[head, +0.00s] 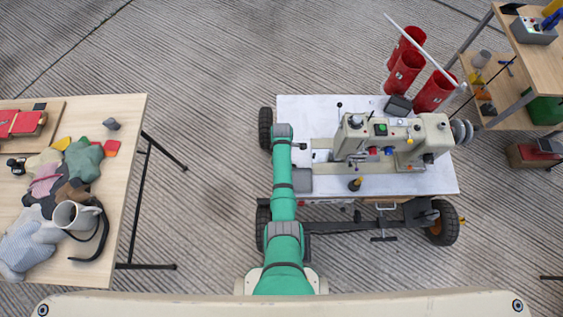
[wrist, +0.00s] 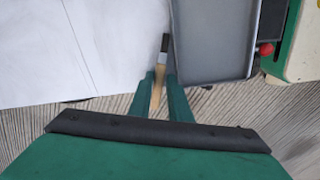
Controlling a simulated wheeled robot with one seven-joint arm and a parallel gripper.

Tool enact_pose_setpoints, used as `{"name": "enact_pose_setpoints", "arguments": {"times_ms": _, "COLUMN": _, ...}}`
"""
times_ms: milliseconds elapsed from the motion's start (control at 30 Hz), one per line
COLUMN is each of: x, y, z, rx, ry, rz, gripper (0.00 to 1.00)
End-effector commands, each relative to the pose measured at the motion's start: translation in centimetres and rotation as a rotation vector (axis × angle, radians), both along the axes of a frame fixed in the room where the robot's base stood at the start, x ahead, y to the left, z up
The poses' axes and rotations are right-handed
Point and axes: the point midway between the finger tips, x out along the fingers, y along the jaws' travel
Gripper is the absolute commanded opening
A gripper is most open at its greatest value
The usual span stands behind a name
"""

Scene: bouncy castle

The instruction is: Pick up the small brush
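In the wrist view, the small brush (wrist: 159,77) has a light wooden handle and a dark tip. It lies between the two green fingers of my gripper (wrist: 163,80), which are close together on either side of the handle. The dark tip points away from my palm, over the white tabletop (wrist: 80,45). I cannot tell whether the brush touches the tabletop. In the head view, my green arm reaches over the left side of the white wheeled table (head: 420,185); my fingers and the brush are not clear there.
A grey tray (wrist: 213,45) is just right of the brush. A cream sewing machine (head: 395,140) stands on the wheeled table. Red cylinders (head: 405,72) are behind it. A wooden table (head: 120,150) with cloths and a mug (head: 75,216) is at left, with clear floor between the tables.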

Motion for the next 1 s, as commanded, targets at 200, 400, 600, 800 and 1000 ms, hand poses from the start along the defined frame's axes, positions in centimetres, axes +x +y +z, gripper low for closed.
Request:
{"name": "enact_pose_setpoints", "arguments": {"times_ms": 200, "x": 0.0, "y": 0.0, "z": 0.0, "rx": 0.000, "ry": -0.001, "rz": -0.001, "gripper": 0.10}}
{"name": "enact_pose_setpoints", "arguments": {"times_ms": 400, "x": 0.0, "y": 0.0, "z": 0.0, "rx": 0.000, "ry": -0.001, "rz": 0.001, "gripper": 0.00}}
{"name": "enact_pose_setpoints", "arguments": {"times_ms": 600, "x": 0.0, "y": 0.0, "z": 0.1, "rx": 0.000, "ry": -0.001, "rz": 0.001, "gripper": 0.00}}
{"name": "enact_pose_setpoints", "arguments": {"times_ms": 800, "x": 0.1, "y": 0.0, "z": 0.9, "rx": 0.000, "ry": -0.003, "rz": 0.001, "gripper": 0.00}}
{"name": "enact_pose_setpoints", "arguments": {"times_ms": 1000, "x": -0.2, "y": 0.0, "z": 3.4, "rx": 0.000, "ry": -0.002, "rz": 0.000, "gripper": 0.00}}
